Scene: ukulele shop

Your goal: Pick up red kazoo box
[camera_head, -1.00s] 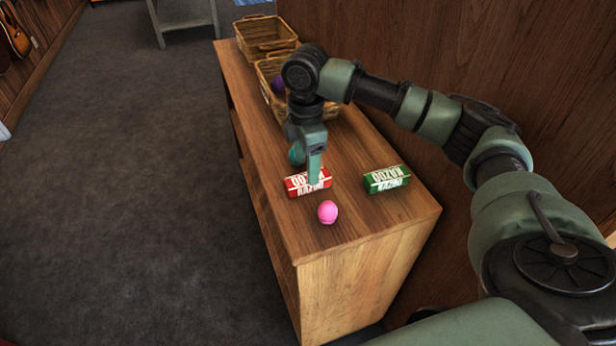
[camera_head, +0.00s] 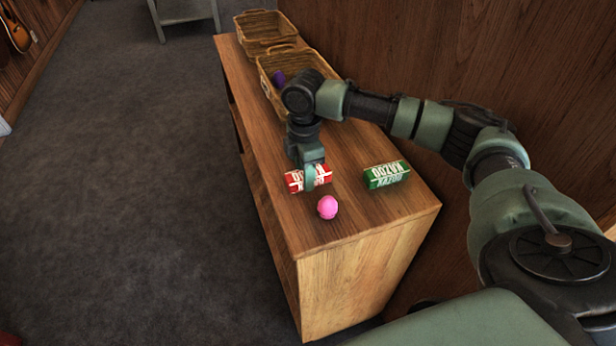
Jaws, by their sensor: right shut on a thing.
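The red kazoo box (camera_head: 294,182) with white lettering is near the front end of the wooden cabinet top. My right gripper (camera_head: 310,181) reaches down over it from above and is shut on its middle, hiding part of it. I cannot tell whether the box still touches the wood or is slightly raised. My left gripper is not in view.
A green kazoo box (camera_head: 386,175) lies to the right, and a pink egg-shaped thing (camera_head: 327,207) sits just in front. Wicker baskets (camera_head: 265,30) stand at the far end; one holds a purple thing (camera_head: 279,77). A wooden wall (camera_head: 480,50) borders the right side.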

